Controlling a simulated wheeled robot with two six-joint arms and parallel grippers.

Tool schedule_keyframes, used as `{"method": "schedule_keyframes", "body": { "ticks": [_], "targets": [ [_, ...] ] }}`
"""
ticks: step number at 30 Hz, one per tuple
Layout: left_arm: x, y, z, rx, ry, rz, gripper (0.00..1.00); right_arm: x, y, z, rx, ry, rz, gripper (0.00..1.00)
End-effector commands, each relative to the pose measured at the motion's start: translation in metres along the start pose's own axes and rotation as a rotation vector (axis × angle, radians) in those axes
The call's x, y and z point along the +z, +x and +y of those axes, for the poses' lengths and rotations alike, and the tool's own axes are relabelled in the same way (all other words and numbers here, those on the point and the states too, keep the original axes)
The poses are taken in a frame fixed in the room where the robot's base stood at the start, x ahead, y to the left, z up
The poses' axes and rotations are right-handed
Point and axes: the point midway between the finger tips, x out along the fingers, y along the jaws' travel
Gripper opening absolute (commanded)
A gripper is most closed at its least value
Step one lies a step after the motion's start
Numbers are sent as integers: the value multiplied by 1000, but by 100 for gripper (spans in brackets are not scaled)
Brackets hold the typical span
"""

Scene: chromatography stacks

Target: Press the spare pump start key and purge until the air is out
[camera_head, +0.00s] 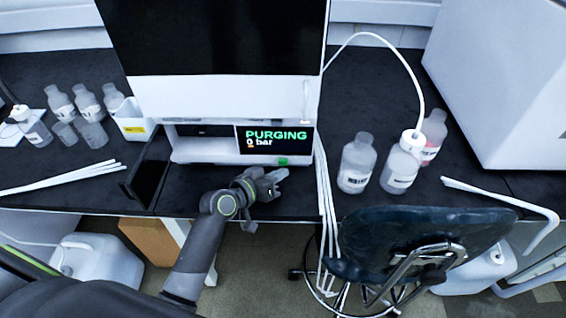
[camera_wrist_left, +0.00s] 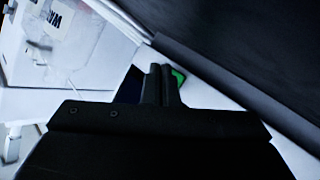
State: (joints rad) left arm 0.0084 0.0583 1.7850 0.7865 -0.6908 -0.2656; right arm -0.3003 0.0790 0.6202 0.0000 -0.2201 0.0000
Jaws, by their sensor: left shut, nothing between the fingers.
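The pump (camera_head: 215,149) is the white unit with a dark display (camera_head: 272,135) that reads "PURGING" and "0 bar". A green start key (camera_head: 283,161) sits at the lower right of its front. My left gripper (camera_head: 279,176) is shut and empty, just below and in front of the green key. In the left wrist view the closed fingertips (camera_wrist_left: 161,68) partly cover the green key (camera_wrist_left: 179,77). I cannot tell whether they touch it. My right gripper is not in view.
Bottles (camera_head: 357,164) stand right of the pump, one with a white tube running up from its cap. Several bottles (camera_head: 89,103) stand at the left. White tubes (camera_head: 326,195) hang over the bench's front edge. A dark chair (camera_head: 420,236) stands at the front right.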

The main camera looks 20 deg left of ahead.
Motion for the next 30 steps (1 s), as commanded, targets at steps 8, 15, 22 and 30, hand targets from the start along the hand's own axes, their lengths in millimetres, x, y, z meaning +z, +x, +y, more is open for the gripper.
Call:
{"method": "schedule_keyframes", "body": {
  "ticks": [8, 15, 22, 30],
  "targets": [
    [13, -19, 14, 0, -4, -1, 0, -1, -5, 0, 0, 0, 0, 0],
    [23, -32, 24, 0, -3, 0, 0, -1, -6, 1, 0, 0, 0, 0],
    [25, -34, 25, 0, -1, -1, 0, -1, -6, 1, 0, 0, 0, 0],
    [25, -34, 24, 0, -1, -1, 0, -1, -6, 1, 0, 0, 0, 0]
  ]
}}
